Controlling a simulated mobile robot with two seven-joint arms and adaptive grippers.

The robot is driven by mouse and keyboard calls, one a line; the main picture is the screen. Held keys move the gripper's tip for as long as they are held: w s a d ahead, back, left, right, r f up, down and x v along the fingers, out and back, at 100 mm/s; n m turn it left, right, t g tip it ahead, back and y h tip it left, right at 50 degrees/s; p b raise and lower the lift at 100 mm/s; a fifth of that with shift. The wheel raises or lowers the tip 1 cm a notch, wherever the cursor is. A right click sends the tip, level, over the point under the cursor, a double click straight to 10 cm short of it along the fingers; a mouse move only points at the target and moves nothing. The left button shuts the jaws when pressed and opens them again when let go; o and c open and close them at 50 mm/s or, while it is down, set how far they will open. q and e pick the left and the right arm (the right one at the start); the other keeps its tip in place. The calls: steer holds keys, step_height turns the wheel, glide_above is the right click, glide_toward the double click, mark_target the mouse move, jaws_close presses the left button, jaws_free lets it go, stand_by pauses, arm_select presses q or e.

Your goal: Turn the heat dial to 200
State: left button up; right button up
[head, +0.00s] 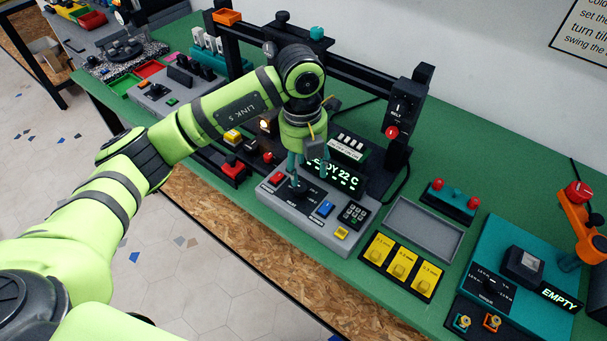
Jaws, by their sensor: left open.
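The grey control panel (327,230) stands at the front of the green bench, with a black dial (297,191) on its top, probably the heat dial. My left gripper (299,180) is over this dial, pointing down, with its teal fingers open. The fingers partly hide the dial, so I cannot tell whether they touch it or where its pointer stands. My right gripper is not in view.
A red button (277,178), a blue button (326,208), a yellow button (341,233) and a keypad (353,213) sit close around the dial. The black printer frame (355,75) rises behind.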

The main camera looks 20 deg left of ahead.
mark_target(301, 187)
arm_select(q)
steer(key=shift+w+a+y, duration=0.15)
steer(key=shift+a+y, duration=0.15)
steer(key=shift+a, duration=0.3)
steer(key=shift+f+p, duration=0.25)
steer(key=shift+p, duration=0.05)
steer(key=f+p, duration=0.1)
steer(key=f, duration=0.4)
steer(key=shift+s+p, duration=0.2)
steer(key=shift+p, duration=0.15)
steer(key=shift+f, duration=0.6)
jaws_close()
